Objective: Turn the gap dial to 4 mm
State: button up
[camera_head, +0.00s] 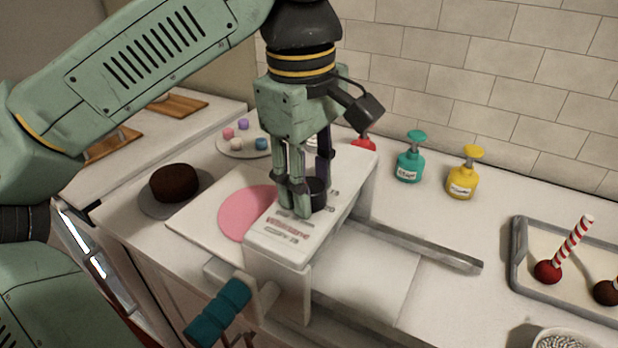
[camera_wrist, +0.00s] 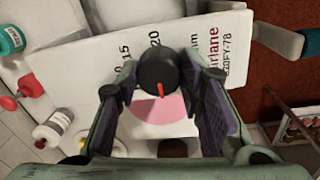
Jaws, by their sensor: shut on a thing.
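The gap dial (camera_head: 316,191) is a dark round knob on top of the white machine (camera_head: 285,250). In the wrist view the dial (camera_wrist: 158,70) is black with a red pointer, which points to the bottom of the picture. The printed numbers 15 and 20 and part of "mm" show above it; the other scale marks are hidden. My gripper (camera_head: 304,196) reaches down from above and is shut on the dial. In the wrist view my gripper (camera_wrist: 160,82) has one finger on either side of the dial.
A pink disc (camera_head: 240,212) lies on the machine's bed. A teal crank handle (camera_head: 218,311) sticks out at the front. Teal (camera_head: 410,165) and yellow (camera_head: 463,178) pump bottles stand behind right. A chocolate cake (camera_head: 174,183) is left, a tray (camera_head: 515,255) right.

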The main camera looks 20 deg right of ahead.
dwell(0.3)
jog(key=o, duration=1.2)
jog(key=shift+c, duration=0.2)
jog(key=r, duration=0.7)
jog(key=shift+s+a+r, duration=0.1)
jog(key=shift+a+r, duration=0.15)
